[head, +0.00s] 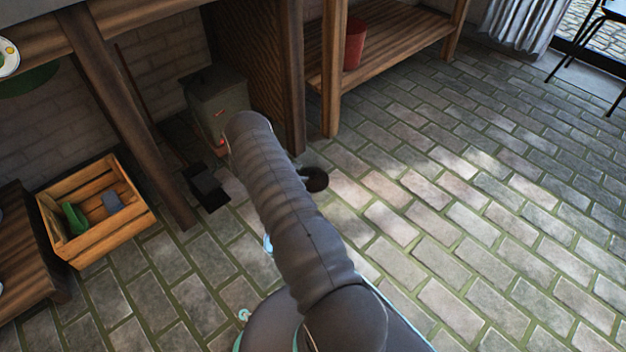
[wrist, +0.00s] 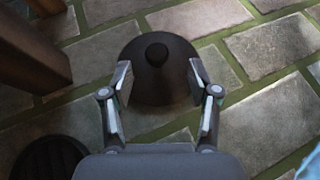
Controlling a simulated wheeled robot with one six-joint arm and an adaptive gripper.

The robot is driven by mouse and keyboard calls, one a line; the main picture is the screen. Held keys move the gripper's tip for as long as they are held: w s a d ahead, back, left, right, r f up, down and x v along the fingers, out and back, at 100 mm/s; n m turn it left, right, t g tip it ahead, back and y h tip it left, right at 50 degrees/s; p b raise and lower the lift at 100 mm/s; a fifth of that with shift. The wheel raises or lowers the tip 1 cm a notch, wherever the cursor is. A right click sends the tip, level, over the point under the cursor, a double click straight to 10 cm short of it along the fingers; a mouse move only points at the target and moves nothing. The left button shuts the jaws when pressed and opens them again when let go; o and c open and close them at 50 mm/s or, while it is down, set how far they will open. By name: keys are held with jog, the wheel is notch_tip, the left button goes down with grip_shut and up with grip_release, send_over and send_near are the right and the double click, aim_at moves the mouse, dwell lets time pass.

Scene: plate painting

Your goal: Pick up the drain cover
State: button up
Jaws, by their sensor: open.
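A dark round disc with a small knob at its centre, which looks like the drain cover (wrist: 157,88), lies flat on the stone floor in the wrist view. My gripper (wrist: 160,80) is open, with one finger on each side of the disc's middle and the knob slightly beyond the fingertips. The fingers overlap the disc's side edges in the picture; I cannot tell whether they touch it. In the head view a dark round thing (head: 316,180), likely the same disc, shows just right of my arm. My arm hides most of the gripper there.
A dark ribbed round thing (wrist: 50,160) is partly cut off at the wrist view's lower left. A wooden post (wrist: 32,55) stands left of the disc. A wooden crate (head: 120,232), a grey metal box (head: 213,98) and a red bucket (head: 354,44) are around.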

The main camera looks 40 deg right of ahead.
aim_at(313, 173)
jog(key=x, duration=0.4)
jog(key=shift+w+d+f, duration=0.15)
jog(key=shift+d+f, duration=0.15)
jog(key=shift+d, duration=0.05)
jog(key=shift+c, duration=0.3)
grip_shut()
jog(key=shift+r, duration=0.15)
